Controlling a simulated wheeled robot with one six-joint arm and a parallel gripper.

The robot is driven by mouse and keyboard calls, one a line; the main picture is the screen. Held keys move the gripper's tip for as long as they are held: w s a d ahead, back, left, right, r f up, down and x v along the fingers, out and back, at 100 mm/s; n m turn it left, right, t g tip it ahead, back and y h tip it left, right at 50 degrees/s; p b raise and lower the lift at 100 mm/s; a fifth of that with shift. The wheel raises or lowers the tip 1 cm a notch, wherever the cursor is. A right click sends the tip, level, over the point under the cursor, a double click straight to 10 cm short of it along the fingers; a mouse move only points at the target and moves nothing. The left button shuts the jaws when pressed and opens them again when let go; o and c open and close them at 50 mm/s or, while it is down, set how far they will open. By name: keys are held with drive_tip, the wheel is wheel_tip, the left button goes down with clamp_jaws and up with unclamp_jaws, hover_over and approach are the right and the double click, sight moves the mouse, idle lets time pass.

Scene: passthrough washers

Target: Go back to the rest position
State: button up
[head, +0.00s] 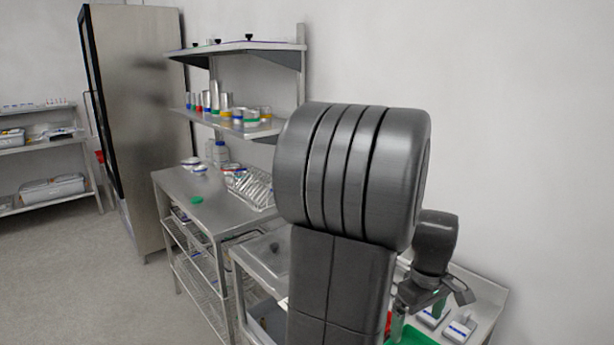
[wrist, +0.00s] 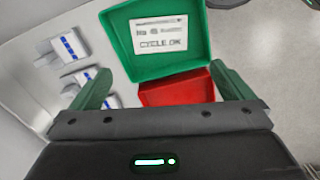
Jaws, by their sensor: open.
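My gripper (wrist: 161,72) is open in the wrist view, its two green fingers spread apart with nothing held between them. It also shows in the head view (head: 438,303), low at the right behind my arm. Beyond the fingers is a green tray (wrist: 197,62) with a white label (wrist: 160,38) reading "CYCLE OK". A red tray (wrist: 178,92) sits just below it in the picture, between the fingers. The green tray shows only partly at the bottom of the head view (head: 415,338). My arm hides much of the right-hand bench there.
White packs with blue marks (wrist: 68,46) lie left of the trays, on the bench (head: 493,296) against the wall. A steel table (head: 205,208) and wall shelves (head: 238,48) with jars stand left of my arm. A tall steel cabinet (head: 145,110) stands farther left. Open floor (head: 80,270) is at lower left.

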wheel_tip(320, 180, down, 7)
drive_tip(key=shift+s+f, duration=0.1)
wheel_tip(320, 180, up, 3)
drive_tip(key=shift+f+p, duration=0.15)
drive_tip(key=shift+p, duration=0.9)
drive_tip(key=shift+r+p, duration=0.55)
drive_tip(key=shift+r, duration=0.2)
drive_tip(key=shift+f, duration=0.15)
